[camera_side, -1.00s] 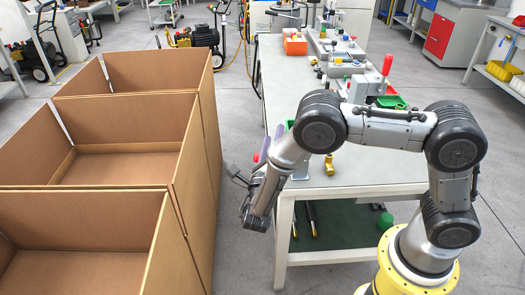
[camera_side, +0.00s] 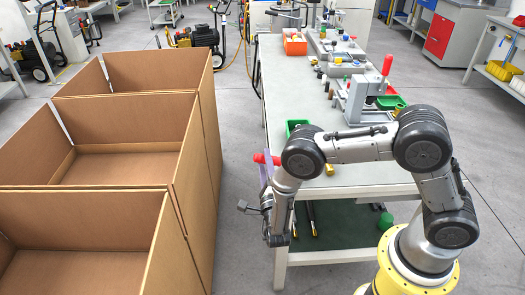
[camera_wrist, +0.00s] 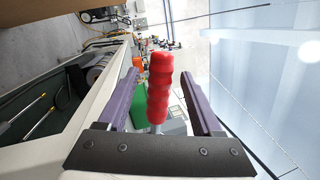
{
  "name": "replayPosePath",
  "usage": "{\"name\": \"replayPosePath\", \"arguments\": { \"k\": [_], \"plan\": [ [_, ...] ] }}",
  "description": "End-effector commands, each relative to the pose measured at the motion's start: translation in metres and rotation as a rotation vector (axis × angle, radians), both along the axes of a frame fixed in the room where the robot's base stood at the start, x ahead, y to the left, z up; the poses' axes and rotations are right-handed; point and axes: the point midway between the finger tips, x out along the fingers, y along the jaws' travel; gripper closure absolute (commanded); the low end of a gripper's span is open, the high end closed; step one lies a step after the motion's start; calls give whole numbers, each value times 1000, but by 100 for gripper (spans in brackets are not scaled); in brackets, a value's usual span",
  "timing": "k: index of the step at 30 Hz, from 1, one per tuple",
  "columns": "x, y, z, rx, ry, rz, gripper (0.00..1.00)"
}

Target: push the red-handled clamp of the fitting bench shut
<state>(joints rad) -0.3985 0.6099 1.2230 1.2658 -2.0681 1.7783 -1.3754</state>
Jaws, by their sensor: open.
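A red ribbed handle (camera_side: 268,159) sticks out over the left edge of the workbench, close to my gripper (camera_side: 265,172). In the wrist view the red handle (camera_wrist: 160,88) stands between the two purple fingers of my open gripper (camera_wrist: 160,75). A short metal stem shows at its base. I see a gap on each side of it, so the fingers do not visibly grip it. The clamp's body is mostly hidden behind my arm. A second red handle (camera_side: 387,65) stands upright on a grey fixture farther back on the bench.
The workbench (camera_side: 345,180) carries a green bin (camera_side: 297,126), small brass parts and grey fixtures, with an orange box (camera_side: 295,44) at the far end. Large open cardboard boxes (camera_side: 100,165) stand left of it, across a strip of floor. Tools lie on the lower shelf.

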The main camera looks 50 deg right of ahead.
Motion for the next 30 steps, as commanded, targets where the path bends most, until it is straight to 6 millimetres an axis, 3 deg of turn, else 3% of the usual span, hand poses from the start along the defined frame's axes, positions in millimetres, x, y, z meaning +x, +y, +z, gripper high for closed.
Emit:
{"name": "replayPosePath", "arguments": {
  "k": [9, 21, 30],
  "plan": [
    [32, -26, 10, 0, -1, -1, 33],
    [36, -29, 11, 0, 0, 1, 35],
    [36, -29, 11, 0, 0, 1, 89]
  ]
}}
